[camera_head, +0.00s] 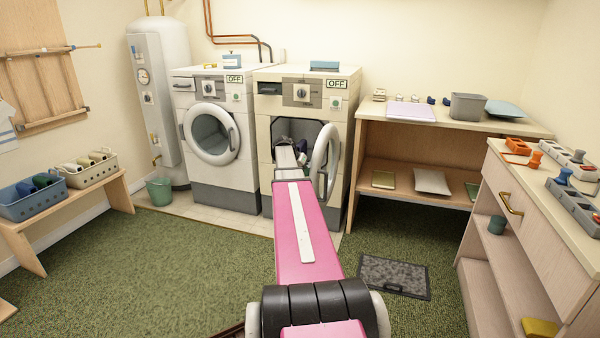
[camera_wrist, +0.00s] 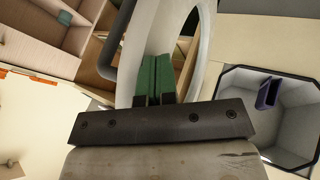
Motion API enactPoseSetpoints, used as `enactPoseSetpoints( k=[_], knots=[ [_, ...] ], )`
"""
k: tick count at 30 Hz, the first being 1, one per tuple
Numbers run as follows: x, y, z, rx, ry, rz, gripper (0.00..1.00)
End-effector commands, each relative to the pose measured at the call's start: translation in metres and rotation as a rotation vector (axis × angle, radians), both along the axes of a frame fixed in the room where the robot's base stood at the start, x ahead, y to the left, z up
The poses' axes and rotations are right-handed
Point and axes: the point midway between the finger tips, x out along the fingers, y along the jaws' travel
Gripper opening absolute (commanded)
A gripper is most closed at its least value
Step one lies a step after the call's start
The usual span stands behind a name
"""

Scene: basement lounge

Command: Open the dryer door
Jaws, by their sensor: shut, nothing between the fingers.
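Two white front-loading machines stand by the back wall, both with OFF labels; no marking I can read says which is the dryer. The right machine (camera_head: 262,125) has its round door (camera_head: 319,158) swung open to the right, showing a dark drum opening. That opening (camera_wrist: 290,118) also shows at the right in the wrist view, with a dark blue item (camera_wrist: 268,92) inside. The left machine's door (camera_head: 211,134) is closed. My gripper (camera_wrist: 154,62) has its green fingers shut and empty, in front of the open door's pale ring (camera_wrist: 200,60); contact is unclear. In the head view my arm hides the fingertips.
A wooden table (camera_head: 358,165) with trays and a grey bin stands right of the machines. A drawer cabinet (camera_head: 540,222) is at the far right. A dark mat (camera_head: 394,277) lies on the green carpet (camera_head: 165,270), which is clear at the left. A green bucket (camera_head: 159,191) sits near the boiler.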

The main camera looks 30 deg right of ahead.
Motion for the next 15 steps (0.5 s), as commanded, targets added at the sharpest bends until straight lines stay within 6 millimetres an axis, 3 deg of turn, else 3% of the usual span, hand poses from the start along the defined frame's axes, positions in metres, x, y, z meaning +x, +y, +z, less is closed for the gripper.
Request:
enactPoseSetpoints(
  k=[1, 6, 15],
  knots=[
    [-0.015, -0.006, 0.0, 0.0, 0.001, 0.017, 0.0],
    [-0.051, -0.031, 0.0, -0.001, 0.0, 0.109, 0.0],
    [-0.105, -0.087, 0.0, -0.001, -0.001, 0.275, 0.0]
  ],
)
